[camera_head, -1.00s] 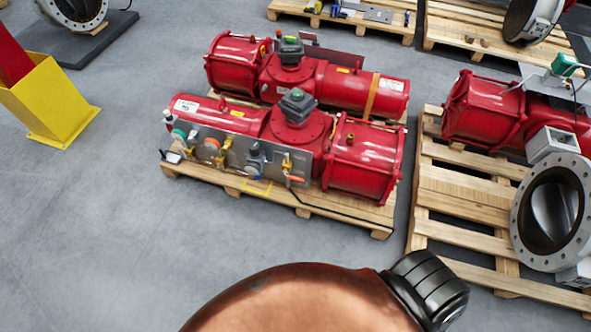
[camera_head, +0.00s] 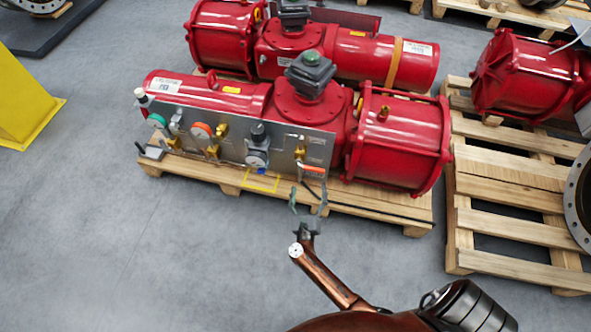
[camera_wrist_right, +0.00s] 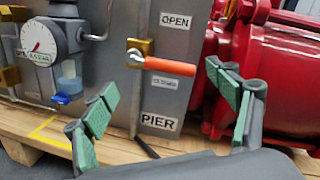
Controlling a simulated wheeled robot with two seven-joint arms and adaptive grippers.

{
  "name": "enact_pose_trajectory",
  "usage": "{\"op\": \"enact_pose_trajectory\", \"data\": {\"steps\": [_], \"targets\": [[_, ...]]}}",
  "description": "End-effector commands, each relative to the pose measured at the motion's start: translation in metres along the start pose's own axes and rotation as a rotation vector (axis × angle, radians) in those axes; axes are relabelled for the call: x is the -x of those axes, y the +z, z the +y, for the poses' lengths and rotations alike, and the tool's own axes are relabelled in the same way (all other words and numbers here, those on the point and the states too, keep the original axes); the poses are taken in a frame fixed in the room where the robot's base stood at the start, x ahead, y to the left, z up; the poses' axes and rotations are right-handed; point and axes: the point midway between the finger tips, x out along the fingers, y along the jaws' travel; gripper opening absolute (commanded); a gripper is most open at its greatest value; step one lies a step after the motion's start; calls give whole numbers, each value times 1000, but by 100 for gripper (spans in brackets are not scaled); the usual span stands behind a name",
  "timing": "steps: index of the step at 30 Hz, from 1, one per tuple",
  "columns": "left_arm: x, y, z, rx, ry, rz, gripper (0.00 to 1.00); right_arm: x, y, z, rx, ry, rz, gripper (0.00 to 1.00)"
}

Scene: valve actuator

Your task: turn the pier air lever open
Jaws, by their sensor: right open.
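The pier air lever (camera_wrist_right: 170,65) has an orange handle on a brass valve. In the right wrist view it points right, roughly level, between the OPEN label (camera_wrist_right: 175,21) above and the PIER label (camera_wrist_right: 159,122) below. It also shows small at the right end of the grey panel in the head view (camera_head: 313,169). My right gripper (camera_head: 309,194) is open and empty in front of the panel, just below the lever. In the right wrist view its green-padded fingers (camera_wrist_right: 165,92) stand apart on either side of the lever, not touching it. My left gripper is not in view.
The grey panel (camera_wrist_right: 110,90) carries a gauge (camera_wrist_right: 38,43) left of the lever. Red actuator cylinders (camera_head: 398,137) stand behind and to the right on a wooden pallet (camera_head: 400,212). Another pallet (camera_head: 485,220) is at the right. Grey floor is clear at the front left.

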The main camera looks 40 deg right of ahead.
Motion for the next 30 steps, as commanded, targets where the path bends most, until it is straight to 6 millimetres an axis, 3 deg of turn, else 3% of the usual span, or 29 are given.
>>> {"op": "enact_pose_trajectory", "data": {"steps": [1, 8, 22, 30], "targets": [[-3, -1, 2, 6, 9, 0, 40, -4, -13, 5, -106, -43, 26, 80], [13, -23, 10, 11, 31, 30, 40, -16, -10, 0, -385, -156, 70, 80], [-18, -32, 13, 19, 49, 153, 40, -78, -15, -9, -400, -161, 70, 80], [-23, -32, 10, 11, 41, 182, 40, -91, -15, -12, -400, -160, 71, 80]]}}
